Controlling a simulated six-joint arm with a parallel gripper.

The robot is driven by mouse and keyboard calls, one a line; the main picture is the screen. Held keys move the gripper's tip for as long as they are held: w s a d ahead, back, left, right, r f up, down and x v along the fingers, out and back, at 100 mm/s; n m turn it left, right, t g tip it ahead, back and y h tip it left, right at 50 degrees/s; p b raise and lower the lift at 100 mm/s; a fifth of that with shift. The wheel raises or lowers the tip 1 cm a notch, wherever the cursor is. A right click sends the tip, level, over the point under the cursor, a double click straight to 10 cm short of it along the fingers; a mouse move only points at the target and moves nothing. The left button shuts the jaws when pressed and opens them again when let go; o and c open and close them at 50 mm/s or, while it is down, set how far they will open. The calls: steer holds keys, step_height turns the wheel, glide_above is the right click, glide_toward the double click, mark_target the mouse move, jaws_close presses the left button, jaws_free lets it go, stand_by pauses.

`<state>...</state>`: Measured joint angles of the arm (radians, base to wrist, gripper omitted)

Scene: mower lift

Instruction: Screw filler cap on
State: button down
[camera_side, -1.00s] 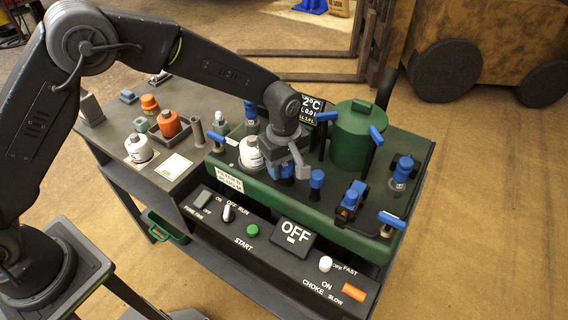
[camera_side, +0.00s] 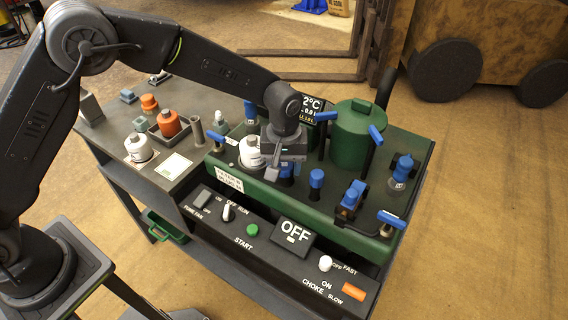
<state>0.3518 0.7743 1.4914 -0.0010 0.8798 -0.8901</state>
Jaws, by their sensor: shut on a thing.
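My gripper (camera_side: 283,170) points down at the green deck (camera_side: 340,222), just right of a white bottle (camera_side: 251,153). A blue cap (camera_side: 287,174) shows right under the jaws, and they appear shut on it; I take it for the filler cap. The jaws and wrist hide most of the cap and the filler neck below it, so I cannot see whether it sits straight or how far it is on the thread.
A blue-topped fitting (camera_side: 316,179) stands close on the right. A green tank (camera_side: 351,135) with blue-handled valves (camera_side: 376,135) stands behind it. Bottles, including an orange one (camera_side: 169,123), stand on the left tray.

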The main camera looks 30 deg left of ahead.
steer(key=m, duration=0.5)
steer(key=shift+w+r, duration=0.1)
steer(key=shift+w, duration=0.05)
steer(key=shift+m, duration=0.5)
steer(key=m, duration=0.6)
steer(key=c, duration=1.9)
jaws_free()
steer(key=shift+m, duration=1.1)
jaws_close()
steer(key=m, duration=0.4)
